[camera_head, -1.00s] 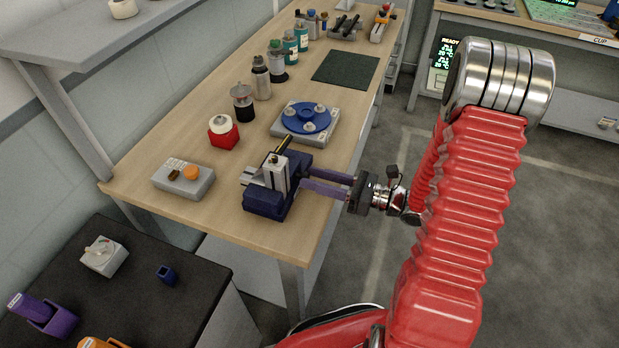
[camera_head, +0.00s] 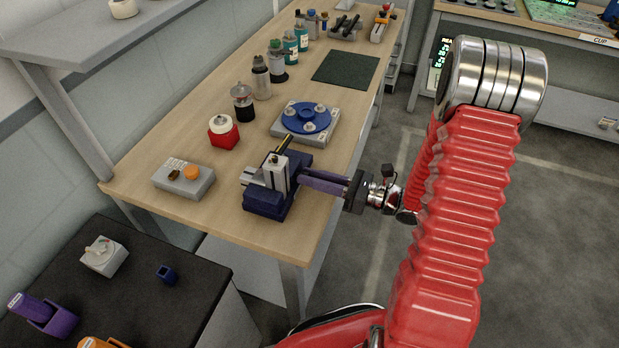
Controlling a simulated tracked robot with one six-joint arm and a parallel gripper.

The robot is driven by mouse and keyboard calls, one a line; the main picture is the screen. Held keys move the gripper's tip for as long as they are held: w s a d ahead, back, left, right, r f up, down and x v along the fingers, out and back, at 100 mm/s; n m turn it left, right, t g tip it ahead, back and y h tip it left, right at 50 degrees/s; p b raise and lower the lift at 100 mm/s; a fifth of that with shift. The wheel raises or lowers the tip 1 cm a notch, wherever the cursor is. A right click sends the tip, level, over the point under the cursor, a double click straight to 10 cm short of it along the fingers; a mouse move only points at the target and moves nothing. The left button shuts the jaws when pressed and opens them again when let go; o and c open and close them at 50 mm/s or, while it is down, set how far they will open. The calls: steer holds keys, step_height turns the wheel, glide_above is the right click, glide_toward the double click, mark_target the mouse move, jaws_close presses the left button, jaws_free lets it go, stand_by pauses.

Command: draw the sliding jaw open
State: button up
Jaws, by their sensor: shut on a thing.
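A small vise with a dark blue base (camera_head: 268,203) sits near the right edge of the wooden bench. Silver-grey jaw parts stand on it, and the sliding jaw (camera_head: 276,173) appears to be the upright silver block. My gripper (camera_head: 299,179) reaches in from the right with purple fingers. The fingers are close together and shut on the sliding jaw or a part of it at the vise's right side. The exact contact at the fingertips is too small to see clearly.
A blue round fixture (camera_head: 306,118) stands just behind the vise. A grey box with an orange button (camera_head: 184,180) lies to the left, a red-based container (camera_head: 223,131) behind it. Several bottles line the bench's back. Open floor lies right of the bench.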

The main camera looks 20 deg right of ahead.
steer(key=shift+d, duration=0.1)
jaws_close()
steer(key=shift+w+d, duration=0.6)
steer(key=shift+w, duration=0.3)
steer(key=shift+w+d, duration=0.6)
steer(key=shift+w, duration=0.25)
steer(key=o, duration=1)
jaws_free()
steer(key=shift+c, duration=0.2)
